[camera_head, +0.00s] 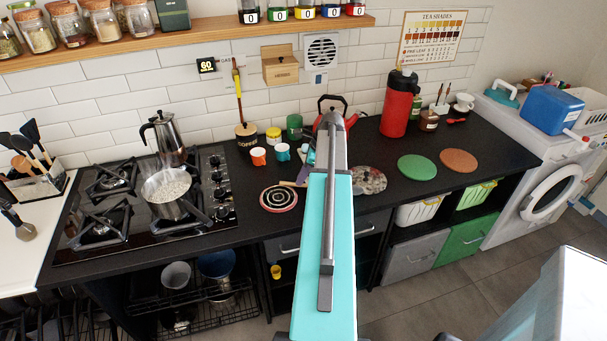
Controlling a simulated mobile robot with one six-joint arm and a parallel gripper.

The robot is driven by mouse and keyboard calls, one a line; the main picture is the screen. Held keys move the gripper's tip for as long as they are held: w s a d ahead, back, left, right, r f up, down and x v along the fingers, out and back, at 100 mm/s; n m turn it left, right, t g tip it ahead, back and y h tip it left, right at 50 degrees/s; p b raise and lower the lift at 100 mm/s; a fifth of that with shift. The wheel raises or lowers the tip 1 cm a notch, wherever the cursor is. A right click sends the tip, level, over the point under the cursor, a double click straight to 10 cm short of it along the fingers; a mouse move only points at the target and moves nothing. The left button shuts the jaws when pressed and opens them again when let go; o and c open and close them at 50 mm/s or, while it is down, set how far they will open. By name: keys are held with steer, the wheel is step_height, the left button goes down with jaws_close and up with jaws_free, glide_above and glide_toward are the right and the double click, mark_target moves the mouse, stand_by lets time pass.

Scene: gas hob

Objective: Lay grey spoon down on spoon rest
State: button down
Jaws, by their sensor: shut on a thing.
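I cannot make out my gripper; my teal arm link fills the middle of the view and may hide it. A grey-headed utensil with a dark handle (17,222) lies at the far left on the white counter; I cannot tell whether it is the grey spoon. No spoon rest can be clearly told. A round mat with dark, red and pale rings (278,198) lies left of my arm, with a thin pale stick (293,184) beside it. A mottled round piece (369,180) lies right of my arm.
A saucepan (167,193) and a moka pot (165,140) stand on the gas hob (140,240). Orange (258,156) and blue (282,152) cups stand behind the ringed mat. Right are a red flask (398,105) and green (417,167) and brown (459,161) discs.

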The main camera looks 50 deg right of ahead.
steer(key=shift+f, duration=0.2)
steer(key=c, duration=1.7)
jaws_free()
steer(key=shift+r, duration=0.1)
steer(key=shift+b+v, duration=1.25)
steer(key=shift+v, duration=5.6)
steer(key=shift+s+r, duration=0.1)
steer(key=shift+s, duration=0.05)
